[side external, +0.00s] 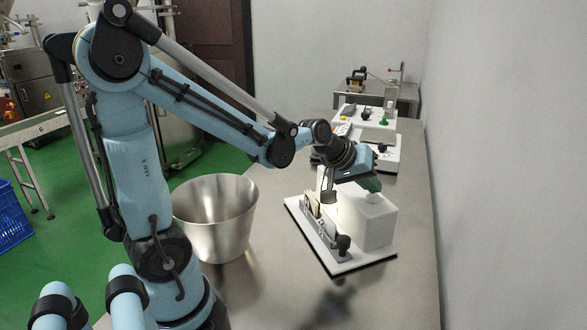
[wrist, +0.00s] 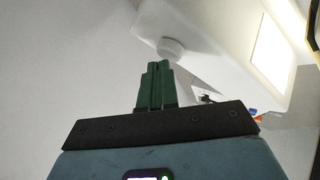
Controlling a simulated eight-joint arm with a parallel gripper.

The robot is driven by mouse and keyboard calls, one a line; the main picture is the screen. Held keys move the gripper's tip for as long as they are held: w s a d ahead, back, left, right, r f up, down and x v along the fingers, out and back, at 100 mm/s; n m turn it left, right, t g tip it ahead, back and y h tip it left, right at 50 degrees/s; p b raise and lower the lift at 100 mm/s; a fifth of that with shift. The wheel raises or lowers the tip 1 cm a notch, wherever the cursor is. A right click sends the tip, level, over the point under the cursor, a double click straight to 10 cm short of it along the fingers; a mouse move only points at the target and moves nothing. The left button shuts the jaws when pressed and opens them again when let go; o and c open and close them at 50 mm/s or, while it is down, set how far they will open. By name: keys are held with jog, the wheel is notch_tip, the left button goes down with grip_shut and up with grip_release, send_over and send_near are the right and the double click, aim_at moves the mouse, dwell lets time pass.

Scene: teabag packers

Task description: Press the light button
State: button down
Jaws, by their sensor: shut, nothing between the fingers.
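A white box (side external: 378,222) stands on a white base plate on the metal table, and its bright lit panel (wrist: 272,52) shows in the wrist view. A round white button (wrist: 170,47) sticks out from the box's surface in the wrist view. My gripper (side external: 371,185) is just above the top of the box in the side view. Its green fingers (wrist: 156,66) are shut and empty, with the tips very close to the button in the wrist view. I cannot tell whether they touch it.
A metal bucket (side external: 216,212) stands left of the box. A dark knob (side external: 343,243) and small upright holders (side external: 318,224) are on the base plate's front-left side. White equipment (side external: 372,122) is farther back. A wall (side external: 500,170) runs along the right.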

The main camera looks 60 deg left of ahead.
aim_at(369, 196)
jog(key=shift+r, duration=0.1)
jog(key=shift+r, duration=2.9)
jog(key=s+d+f+m+g, duration=0.1)
jog(key=s+d+f+m, duration=0.1)
jog(key=s, duration=0.5)
jog(key=s+d+f+m+g, duration=0.1)
jog(key=s+d+f+m, duration=0.2)
jog(key=s+m, duration=0.3)
jog(key=shift+s+d+f, duration=0.2)
jog(key=shift+s+d, duration=0.15)
jog(key=shift+d, duration=0.4)
